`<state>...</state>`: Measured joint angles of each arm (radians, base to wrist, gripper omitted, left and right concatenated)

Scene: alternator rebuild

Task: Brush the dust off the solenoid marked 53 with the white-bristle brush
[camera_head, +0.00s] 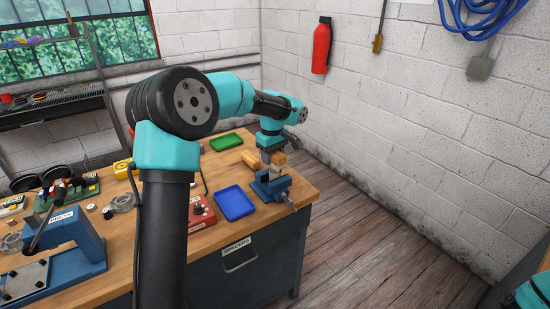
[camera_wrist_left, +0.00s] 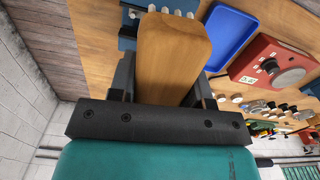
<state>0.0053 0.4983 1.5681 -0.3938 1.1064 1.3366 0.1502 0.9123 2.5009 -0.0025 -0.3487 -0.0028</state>
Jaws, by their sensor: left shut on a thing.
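My left gripper (camera_head: 277,160) is shut on a wooden-handled brush (camera_head: 279,158), held just above the blue vise (camera_head: 270,188) at the bench's right end. In the left wrist view the wide wooden handle (camera_wrist_left: 172,60) sits between the dark fingers of the gripper (camera_wrist_left: 172,85). A row of small whitish tufts (camera_wrist_left: 172,12) shows past its far end; they look like bristles. I cannot make out a solenoid marked 53; whatever is under the brush at the vise is hidden or too small to tell. My right gripper is out of view.
A blue tray (camera_head: 235,202) lies left of the vise, with a red box (camera_head: 200,214) with a knob beside it. A green tray (camera_head: 226,141) is farther back. A blue press (camera_head: 62,250) stands at front left. The bench's right edge is close to the vise.

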